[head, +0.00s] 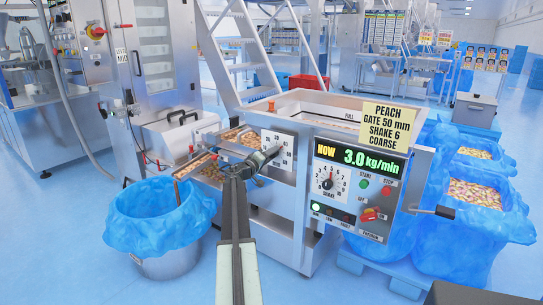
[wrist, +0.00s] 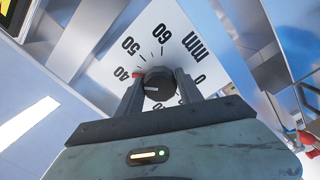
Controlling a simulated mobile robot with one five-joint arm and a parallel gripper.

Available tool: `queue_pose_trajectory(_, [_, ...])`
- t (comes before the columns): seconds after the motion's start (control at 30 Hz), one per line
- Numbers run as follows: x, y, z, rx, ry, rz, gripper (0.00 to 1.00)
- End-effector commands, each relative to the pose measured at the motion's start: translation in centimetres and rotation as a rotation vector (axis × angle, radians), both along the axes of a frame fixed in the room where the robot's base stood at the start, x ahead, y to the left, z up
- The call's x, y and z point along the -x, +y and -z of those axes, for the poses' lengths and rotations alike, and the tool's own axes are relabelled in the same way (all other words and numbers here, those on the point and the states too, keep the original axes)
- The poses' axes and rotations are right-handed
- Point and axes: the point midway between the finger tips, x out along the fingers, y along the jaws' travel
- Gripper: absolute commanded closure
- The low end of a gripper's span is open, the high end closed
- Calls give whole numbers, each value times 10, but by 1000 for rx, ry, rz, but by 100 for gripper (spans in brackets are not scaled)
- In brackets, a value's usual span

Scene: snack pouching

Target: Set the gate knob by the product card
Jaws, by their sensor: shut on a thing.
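The yellow product card (head: 389,125) stands above the control panel and reads PEACH, GATE 50 mm, SHAKE 6, COARSE. The white gate dial plate (head: 270,137) is on the machine's front; in the wrist view (wrist: 185,62) its 40, 50, 60 and mm show. The dark round gate knob (wrist: 158,88) sits at the dial's middle. A red tip (wrist: 138,75) shows at the knob's left, near the 40. My gripper (head: 262,160) reaches the dial and is shut on the knob, one finger on each side. In the head view my gripper hides the knob.
The control panel (head: 338,160) to the right shows 3.0 kg/min and has a shake dial (head: 327,184). A blue-lined bin (head: 160,220) stands at the lower left. Blue-lined bins of product (head: 475,193) stand at the right. A metal chute (head: 196,165) is left of my gripper.

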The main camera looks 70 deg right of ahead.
Motion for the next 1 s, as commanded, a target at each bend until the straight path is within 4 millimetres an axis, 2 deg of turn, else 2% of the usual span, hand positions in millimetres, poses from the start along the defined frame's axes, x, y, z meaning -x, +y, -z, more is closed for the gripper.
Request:
queue_pose_trajectory(0.6, [-2,-1,0,137,-522,-4,97])
queue_pose_trajectory(1.0, [-2,-1,0,182,-692,-3,97])
